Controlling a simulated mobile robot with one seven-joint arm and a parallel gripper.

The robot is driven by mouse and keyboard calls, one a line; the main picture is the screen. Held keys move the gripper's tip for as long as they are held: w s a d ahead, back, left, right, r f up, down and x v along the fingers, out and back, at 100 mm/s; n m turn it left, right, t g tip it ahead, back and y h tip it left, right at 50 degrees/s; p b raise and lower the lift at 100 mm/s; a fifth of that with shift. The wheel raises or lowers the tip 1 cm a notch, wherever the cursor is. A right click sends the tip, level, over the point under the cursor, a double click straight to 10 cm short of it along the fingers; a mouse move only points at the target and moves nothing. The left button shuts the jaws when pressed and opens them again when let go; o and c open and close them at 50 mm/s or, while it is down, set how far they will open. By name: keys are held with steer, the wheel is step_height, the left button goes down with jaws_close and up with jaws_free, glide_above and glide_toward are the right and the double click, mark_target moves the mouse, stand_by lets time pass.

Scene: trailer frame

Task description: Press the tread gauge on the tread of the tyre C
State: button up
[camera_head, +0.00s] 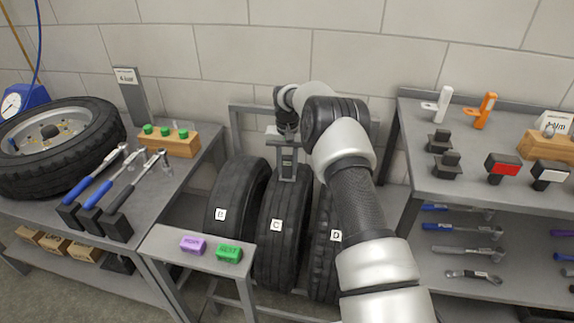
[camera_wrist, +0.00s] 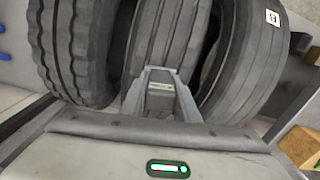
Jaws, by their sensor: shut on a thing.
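Tyre C (camera_head: 276,240) stands upright in a rack between tyre B (camera_head: 222,213) and tyre D (camera_head: 327,240), each with a white letter label. My gripper (camera_head: 287,170) points down at the top of tyre C. In the wrist view my gripper (camera_wrist: 160,88) is shut on a small dark grey block, the tread gauge (camera_wrist: 160,101), with a pale strip on it. The tread of tyre C (camera_wrist: 170,35) lies straight beyond the fingertips. The gauge's far end is hidden, so I cannot tell whether it touches the tread.
Tyre D (camera_wrist: 75,45) and tyre B (camera_wrist: 245,60) stand close on either side. A left table (camera_head: 150,200) holds a wheel and wrenches; a right shelf (camera_head: 450,195) holds tools.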

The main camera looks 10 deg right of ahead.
mark_target(287, 157)
steer(key=shift+r+p, duration=1.75)
steer(key=shift+r, duration=1.3)
